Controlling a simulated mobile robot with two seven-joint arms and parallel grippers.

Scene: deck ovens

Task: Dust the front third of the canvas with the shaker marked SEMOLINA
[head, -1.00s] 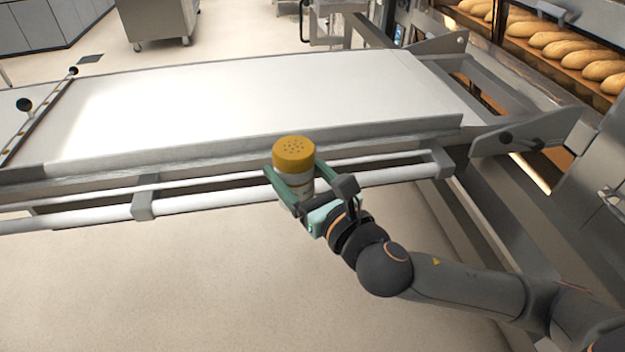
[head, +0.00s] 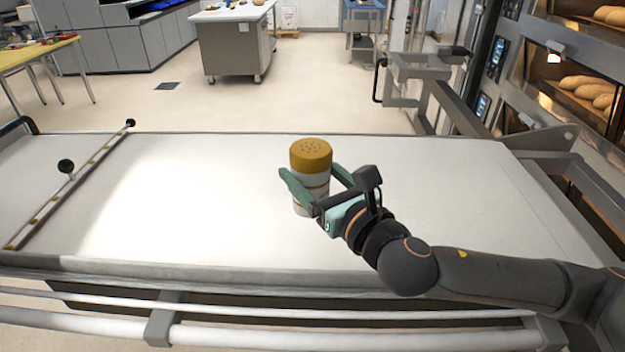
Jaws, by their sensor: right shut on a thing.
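A shaker (head: 311,170) with a yellow perforated cap and a white body shows in the middle of the head view. My right gripper (head: 317,190) is shut around its body. The shaker is upright with the cap on top, in front of the pale canvas (head: 200,210) in the picture; I cannot tell how high above it. Any marking on the shaker is too small or hidden by the gripper to read. The canvas looks bare and white, with a bright glare on its left part. My left gripper is not in view.
A bar with dark knobs (head: 75,185) lies across the canvas's left end. A rail (head: 250,335) runs along the near edge. Deck ovens with loaves (head: 590,90) stand at the right. A worktable (head: 235,45) stands on the floor beyond the canvas.

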